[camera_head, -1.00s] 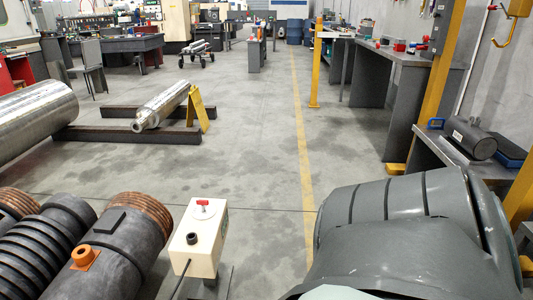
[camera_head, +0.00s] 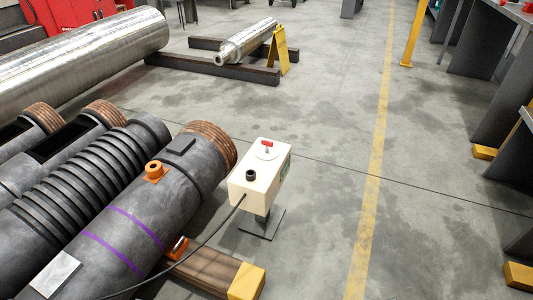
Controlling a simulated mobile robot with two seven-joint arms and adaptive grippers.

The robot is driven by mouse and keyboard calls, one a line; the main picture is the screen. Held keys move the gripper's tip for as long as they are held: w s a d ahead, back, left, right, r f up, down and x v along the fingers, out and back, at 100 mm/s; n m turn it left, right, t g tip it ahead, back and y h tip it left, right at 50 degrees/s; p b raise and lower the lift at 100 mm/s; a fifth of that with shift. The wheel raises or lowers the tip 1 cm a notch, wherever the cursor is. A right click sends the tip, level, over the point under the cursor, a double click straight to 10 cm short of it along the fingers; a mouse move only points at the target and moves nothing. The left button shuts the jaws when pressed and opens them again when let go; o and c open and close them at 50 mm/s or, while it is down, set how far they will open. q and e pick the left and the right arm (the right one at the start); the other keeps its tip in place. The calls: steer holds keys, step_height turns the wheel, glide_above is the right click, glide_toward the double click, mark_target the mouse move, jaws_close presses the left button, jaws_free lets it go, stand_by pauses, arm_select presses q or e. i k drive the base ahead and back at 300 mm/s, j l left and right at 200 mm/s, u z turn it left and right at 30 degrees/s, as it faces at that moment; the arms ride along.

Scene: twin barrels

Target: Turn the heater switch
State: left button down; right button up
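A cream-coloured heater box (camera_head: 261,176) stands on a dark metal foot on the floor, just right of the dark grey barrels. On its top is a small red switch (camera_head: 267,144) on a pale round plate. Nearer to me on the box is a black round knob or socket (camera_head: 251,175). A dark cable runs from the box down to the lower left. Neither of my grippers shows in the head view.
Dark grey barrels (camera_head: 130,222) with copper-coloured ends lie at the left. A wooden beam with a yellow end block (camera_head: 247,282) lies below the box. A yellow wet-floor-type sign (camera_head: 280,48) stands behind. The floor (camera_head: 325,215) right of the box is clear.

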mark_target(268, 144)
steer(key=i+l+u, duration=0.15)
steer(key=l, duration=0.25)
steer(key=i+l+u, duration=0.15)
steer(key=l, duration=0.25)
steer(key=i+l+u, duration=0.2)
steer(key=l, duration=0.2)
steer(key=i+l+u, duration=0.15)
steer(key=l, duration=0.25)
steer(key=i+l+u, duration=0.35)
steer(key=l, duration=0.3)
steer(key=i+l+u, duration=0.2)
steer(key=l, duration=0.15)
steer(key=k, duration=0.1)
